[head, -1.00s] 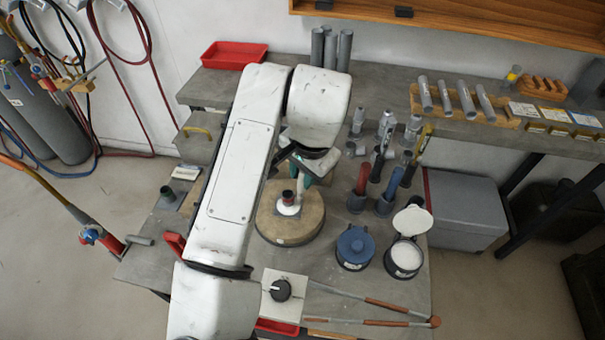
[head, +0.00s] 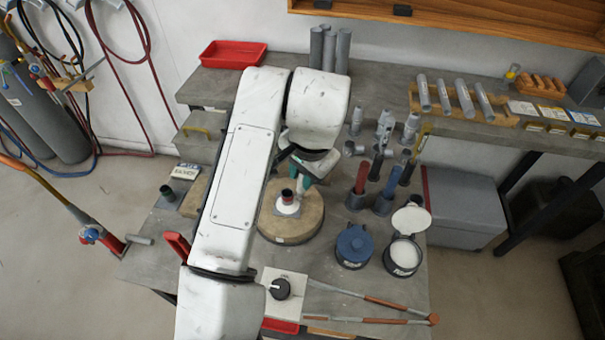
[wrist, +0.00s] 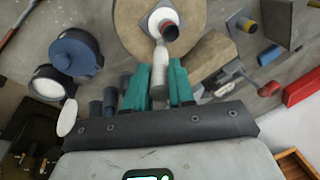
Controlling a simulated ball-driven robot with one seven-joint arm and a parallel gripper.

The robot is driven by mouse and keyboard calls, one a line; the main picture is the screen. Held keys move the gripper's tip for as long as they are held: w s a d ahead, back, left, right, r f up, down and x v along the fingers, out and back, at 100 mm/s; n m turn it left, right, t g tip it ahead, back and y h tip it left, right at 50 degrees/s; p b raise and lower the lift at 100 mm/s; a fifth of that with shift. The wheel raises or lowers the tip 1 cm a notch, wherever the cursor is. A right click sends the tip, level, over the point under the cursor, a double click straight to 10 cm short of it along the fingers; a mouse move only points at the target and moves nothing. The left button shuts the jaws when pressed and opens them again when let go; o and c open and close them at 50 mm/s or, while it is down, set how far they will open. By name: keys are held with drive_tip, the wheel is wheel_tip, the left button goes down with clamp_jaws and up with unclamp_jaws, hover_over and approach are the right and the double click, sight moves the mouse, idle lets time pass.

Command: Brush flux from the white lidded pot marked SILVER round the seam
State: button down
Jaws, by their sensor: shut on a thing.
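My gripper (head: 312,167) has teal fingers and is shut on a pale-handled brush (wrist: 159,72), as the wrist view shows. The brush points at a short upright assembly with a white collar (head: 288,208) and a dark red tube end (head: 288,195). Its tip is at or close beside the collar; contact cannot be told. The assembly stands on a round wooden turntable (head: 275,232). The pot with white contents (head: 404,270) stands open at the right, its white lid (head: 411,220) tipped back; its label is too small to read. The wrist view also shows this pot (wrist: 47,84).
A closed blue pot (head: 354,246) stands left of the open pot. Tools with red and blue handles (head: 363,180) stand upright behind them. A control box with a black knob (head: 281,289) and long rods (head: 375,320) lie in front. A red tray (head: 233,54) is at the back.

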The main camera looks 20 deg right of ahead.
drive_tip(key=shift+w+d, duration=0.2)
drive_tip(key=shift+w, duration=0.05)
drive_tip(key=shift+s+a, duration=0.1)
drive_tip(key=shift+s+a, duration=0.4)
drive_tip(key=shift+s, duration=0.2)
drive_tip(key=shift+w+d, duration=0.1)
drive_tip(key=shift+w+d+r+p, duration=0.1)
drive_tip(key=shift+w+d+p, duration=0.3)
drive_tip(key=shift+w, duration=0.25)
drive_tip(key=shift+s+a, duration=0.1)
